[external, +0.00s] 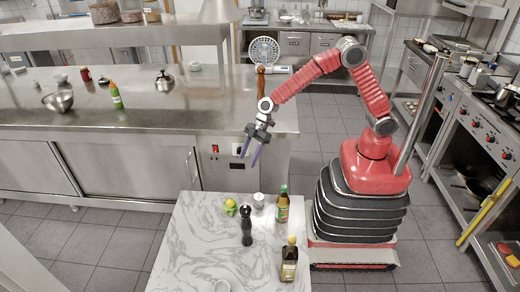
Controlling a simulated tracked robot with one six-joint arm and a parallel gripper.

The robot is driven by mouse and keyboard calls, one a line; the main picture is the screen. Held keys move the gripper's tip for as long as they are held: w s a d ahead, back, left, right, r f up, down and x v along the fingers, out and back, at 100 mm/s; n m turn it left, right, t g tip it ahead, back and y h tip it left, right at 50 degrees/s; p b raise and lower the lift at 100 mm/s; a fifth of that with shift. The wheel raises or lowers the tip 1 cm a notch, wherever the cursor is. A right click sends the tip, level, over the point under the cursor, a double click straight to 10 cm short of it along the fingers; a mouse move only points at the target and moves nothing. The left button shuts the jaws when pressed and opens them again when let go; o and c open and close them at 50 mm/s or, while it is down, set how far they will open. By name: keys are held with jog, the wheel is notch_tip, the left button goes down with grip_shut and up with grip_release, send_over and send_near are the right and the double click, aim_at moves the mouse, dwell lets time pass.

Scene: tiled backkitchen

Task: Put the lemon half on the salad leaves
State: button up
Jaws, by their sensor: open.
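A small yellow and green clump (230,207) lies near the far edge of the marble-topped table (195,245). It is too small to tell the lemon half from the salad leaves, or whether they touch. My gripper (247,160) hangs from the red arm above and beyond the table's far edge, in front of the steel counter. Its purple fingers point down and are spread apart with nothing between them. It is clear of the clump, up and slightly to its right.
A dark pepper mill (246,228), a pale cup (259,200), a green-capped bottle (283,208) and a dark bottle (289,262) stand right of the clump. A pale round dish (221,286) shows at the front edge. The table's left side is bare. A steel counter (190,110) stands behind.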

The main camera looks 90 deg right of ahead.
jog(key=s+d+r+m, duration=0.1)
jog(key=s+d+r, duration=0.2)
jog(key=s+r, duration=0.55)
jog(key=s+d+r+m+h, duration=0.1)
jog(key=s+d+r+m, duration=0.1)
jog(key=s, duration=0.6)
jog(key=s+d+r+m+t+h, duration=0.1)
jog(key=s+d+r+m+h, duration=0.1)
jog(key=s+d+r, duration=0.3)
jog(key=s+d+r+m+h, duration=0.1)
jog(key=s+d+r+m, duration=0.2)
jog(key=s, duration=1)
jog(key=shift+s+d+r+t, duration=0.25)
jog(key=shift+d+r+t, duration=0.05)
jog(key=shift+d, duration=0.5)
